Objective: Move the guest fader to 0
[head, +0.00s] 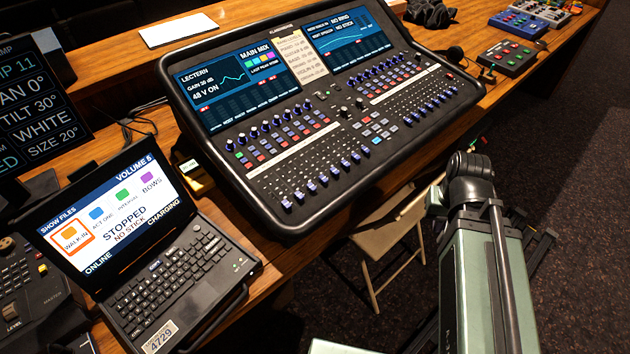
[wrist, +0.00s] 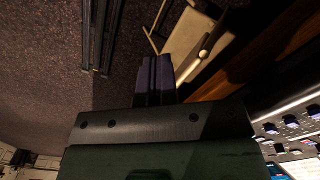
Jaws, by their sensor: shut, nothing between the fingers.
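The mixing desk (head: 262,213) stands on the wooden table, tilted, with two lit screens and two banks of blue-capped faders (head: 325,180) along its front. The channel labels are too small to read, so I cannot tell which cap is the guest fader or its setting. My gripper (wrist: 155,75) shows in the wrist view with its dark fingers together and empty. It is over the floor side of the table edge, apart from the desk. A corner of the desk (wrist: 285,132) with fader caps shows at the lower right there. My gripper cannot be made out in the head view.
An open laptop (head: 180,275) stands left of the desk, beside a dark console (head: 25,290). A paper sheet (head: 178,30) lies behind. A small button box (head: 512,58) is at the right. A folding chair (head: 395,235) stands below the front edge, near my arm; carpet lies right.

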